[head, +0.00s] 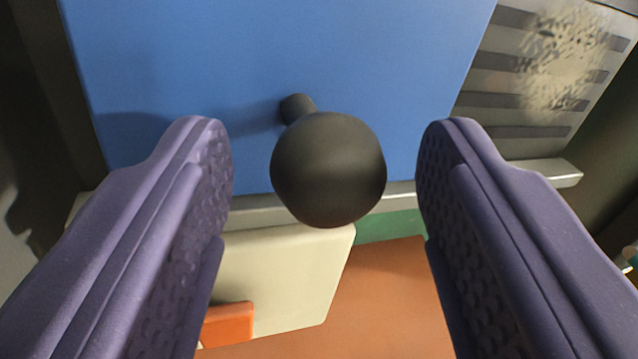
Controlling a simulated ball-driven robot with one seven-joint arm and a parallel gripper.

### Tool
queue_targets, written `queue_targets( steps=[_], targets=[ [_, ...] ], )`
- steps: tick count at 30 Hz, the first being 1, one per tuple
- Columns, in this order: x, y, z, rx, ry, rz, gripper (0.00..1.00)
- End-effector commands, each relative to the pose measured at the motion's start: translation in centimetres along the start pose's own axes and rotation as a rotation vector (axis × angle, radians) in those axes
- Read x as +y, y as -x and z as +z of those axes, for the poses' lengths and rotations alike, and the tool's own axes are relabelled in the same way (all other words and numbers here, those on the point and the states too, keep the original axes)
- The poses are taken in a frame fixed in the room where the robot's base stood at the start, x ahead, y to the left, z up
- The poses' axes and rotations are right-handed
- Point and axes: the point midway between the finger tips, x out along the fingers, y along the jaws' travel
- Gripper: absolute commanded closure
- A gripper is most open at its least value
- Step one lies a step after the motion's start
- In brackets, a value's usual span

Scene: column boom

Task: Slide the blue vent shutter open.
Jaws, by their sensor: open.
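The blue vent shutter (390,60) fills the upper middle of the head view. A round black knob (328,170) stands out from it on a short black stem (297,107). My gripper (325,150) is open, with one purple finger on each side of the knob. There is a visible gap between the knob and both fingers. Right of the shutter, part of a grey slatted vent (545,75) shows, with dark slots and a blotchy patch. The shutter covers whatever lies behind it.
A pale rail (540,173) runs along the shutter's lower edge. Below it are a cream object (285,270) with an orange part (229,323), a green strip (390,227) and an orange-brown surface (380,300). Dark areas flank the vent on both sides.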

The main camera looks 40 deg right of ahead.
Motion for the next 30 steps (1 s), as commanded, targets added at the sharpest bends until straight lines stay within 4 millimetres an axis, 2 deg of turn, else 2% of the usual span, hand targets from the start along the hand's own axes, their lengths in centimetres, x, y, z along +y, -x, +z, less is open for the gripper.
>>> queue_targets(
  steps=[8, 18, 21, 30],
  targets=[
    [0.0, 0.6, 0.0, 0.002, 0.001, 0.000, 0.43],
    [-0.1, 6.4, 0.1, 0.002, 0.001, -0.001, 0.43],
    [-0.1, 7.4, 0.1, 0.001, 0.001, -0.001, 0.43],
    [0.0, 7.8, 0.0, 0.000, 0.001, 0.000, 0.43]
  ],
)
